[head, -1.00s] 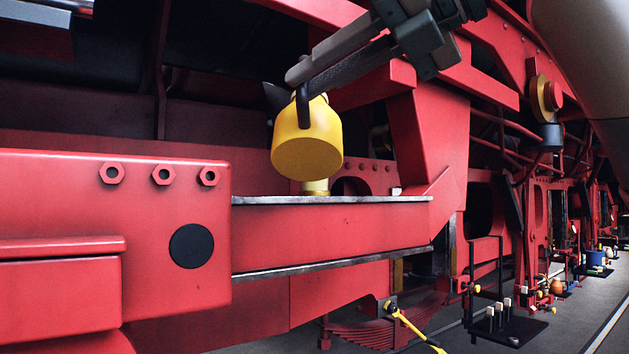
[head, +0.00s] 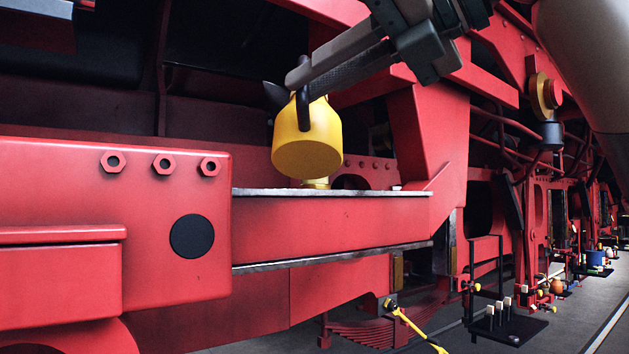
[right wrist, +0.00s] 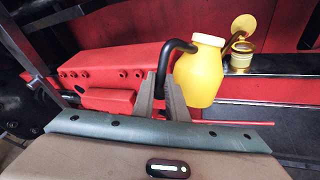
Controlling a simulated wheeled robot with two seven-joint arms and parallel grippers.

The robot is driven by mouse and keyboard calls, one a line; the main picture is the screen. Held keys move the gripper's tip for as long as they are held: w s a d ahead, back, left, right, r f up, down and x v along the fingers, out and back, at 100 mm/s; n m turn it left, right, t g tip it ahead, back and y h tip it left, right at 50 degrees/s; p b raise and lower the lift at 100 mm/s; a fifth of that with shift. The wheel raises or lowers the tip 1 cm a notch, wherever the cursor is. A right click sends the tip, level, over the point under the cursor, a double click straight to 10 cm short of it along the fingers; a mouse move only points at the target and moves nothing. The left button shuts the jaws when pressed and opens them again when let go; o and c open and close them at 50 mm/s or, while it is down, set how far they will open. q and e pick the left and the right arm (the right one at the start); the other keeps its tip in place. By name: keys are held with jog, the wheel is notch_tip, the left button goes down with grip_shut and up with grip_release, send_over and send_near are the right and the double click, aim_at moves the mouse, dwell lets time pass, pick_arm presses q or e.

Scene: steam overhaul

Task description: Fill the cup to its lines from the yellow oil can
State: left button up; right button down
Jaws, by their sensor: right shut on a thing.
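The yellow oil can (head: 308,145) hangs in my right gripper (head: 299,78), which is shut on its black handle. In the head view the can is tilted, with its base facing me. The right wrist view shows the can (right wrist: 198,78) right of the gripper fingers (right wrist: 163,88). The brass cup (right wrist: 241,58) stands on the bar beyond the can, its round lid (right wrist: 244,24) raised. In the head view the can hides most of the cup (head: 316,184). Lines and oil level cannot be made out.
The cup's steel-topped red bar (head: 335,218) runs from a red block with nuts (head: 165,215) to a red bracket (head: 428,140). Red frame parts are close above and behind. A dark tray (head: 508,328) with several pale-topped pieces stands low at the right.

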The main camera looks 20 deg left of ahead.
jog(key=shift+n+t+y, duration=0.4)
jog(key=shift+n+y, duration=0.1)
jog(key=shift+n, duration=0.1)
notch_tip(320, 180, down, 4)
jog(key=b, duration=0.2)
jog(key=shift+d+f+b, duration=0.15)
jog(key=shift+b, duration=0.15)
jog(key=shift+s, duration=0.1)
jog(key=shift+f, duration=0.2)
jog(key=f+b, duration=0.1)
jog(key=w+f+n+y+b, duration=0.1)
jog(key=f, duration=0.1)
jog(key=w+f+n+t+b, duration=0.1)
jog(key=shift+f, duration=0.15)
jog(key=shift+w+f+n+y+b, duration=0.25)
jog(key=shift+n+y+b, duration=0.1)
jog(key=shift+n+y, duration=0.15)
jog(key=shift+s, duration=0.1)
jog(key=shift+s+a+r, duration=0.1)
jog(key=shift+s+a, duration=0.05)
jog(key=shift+a, duration=0.05)
